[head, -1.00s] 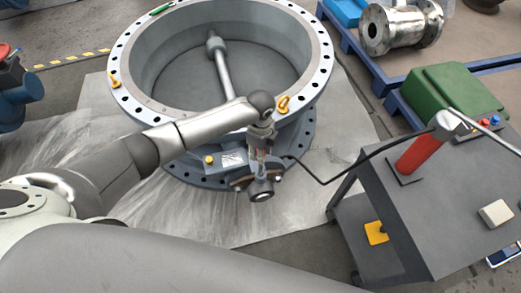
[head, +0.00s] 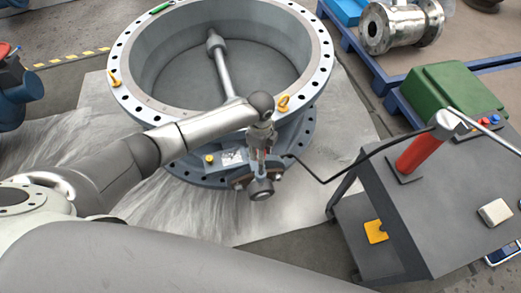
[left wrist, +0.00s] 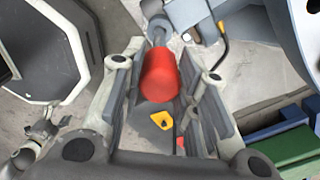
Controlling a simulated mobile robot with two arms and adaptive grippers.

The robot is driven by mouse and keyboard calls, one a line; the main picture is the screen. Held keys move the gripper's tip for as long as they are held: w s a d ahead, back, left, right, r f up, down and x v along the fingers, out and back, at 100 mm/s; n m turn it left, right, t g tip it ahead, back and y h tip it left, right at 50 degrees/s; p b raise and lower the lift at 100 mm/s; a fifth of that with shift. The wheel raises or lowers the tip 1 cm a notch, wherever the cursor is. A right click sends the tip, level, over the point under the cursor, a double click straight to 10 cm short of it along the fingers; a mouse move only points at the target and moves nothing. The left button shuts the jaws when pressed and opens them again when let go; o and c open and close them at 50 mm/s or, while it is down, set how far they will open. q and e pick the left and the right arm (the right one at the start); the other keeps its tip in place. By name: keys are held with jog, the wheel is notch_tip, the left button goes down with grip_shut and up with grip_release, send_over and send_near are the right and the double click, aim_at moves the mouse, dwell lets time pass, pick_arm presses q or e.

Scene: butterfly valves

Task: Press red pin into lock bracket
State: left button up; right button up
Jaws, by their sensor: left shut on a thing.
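My left gripper (left wrist: 163,98) is shut on the red pin (left wrist: 160,78), a smooth red cylinder between its pads in the left wrist view. A metal shaft end meets the pin's far end there; whether it belongs to the pin or the valve I cannot tell. In the head view my left gripper (head: 261,158) points down over the bracket area (head: 243,179) on the near side of the big grey valve (head: 135,112). My right gripper is out of view.
A dark cart (head: 430,215) with a red-handled tool (head: 418,152) stands at right, a bent black rod (head: 335,178) reaching toward the valve. A green case (head: 450,98) and a metal valve (head: 400,27) are at upper right. The pale floor sheet (head: 225,222) before the valve is clear.

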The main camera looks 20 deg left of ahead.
aim_at(261, 168)
pick_arm(q)
jog(key=shift+f, duration=0.15)
dwell(0.4)
jog(key=shift+f+b, duration=1.2)
jog(key=shift+f, duration=0.55)
jog(key=shift+f+b, duration=1.4)
jog(key=shift+f, duration=0.75)
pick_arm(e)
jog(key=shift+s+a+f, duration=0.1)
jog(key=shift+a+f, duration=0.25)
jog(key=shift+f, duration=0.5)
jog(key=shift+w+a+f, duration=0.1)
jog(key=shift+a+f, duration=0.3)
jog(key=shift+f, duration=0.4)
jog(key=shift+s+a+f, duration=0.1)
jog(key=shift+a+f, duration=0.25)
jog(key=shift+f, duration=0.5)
pick_arm(q)
jog(key=shift+f+b, duration=0.35)
jog(key=shift+f, duration=0.5)
jog(key=shift+f+b, duration=0.2)
jog(key=shift+b, duration=0.15)
jog(key=shift+f, duration=0.15)
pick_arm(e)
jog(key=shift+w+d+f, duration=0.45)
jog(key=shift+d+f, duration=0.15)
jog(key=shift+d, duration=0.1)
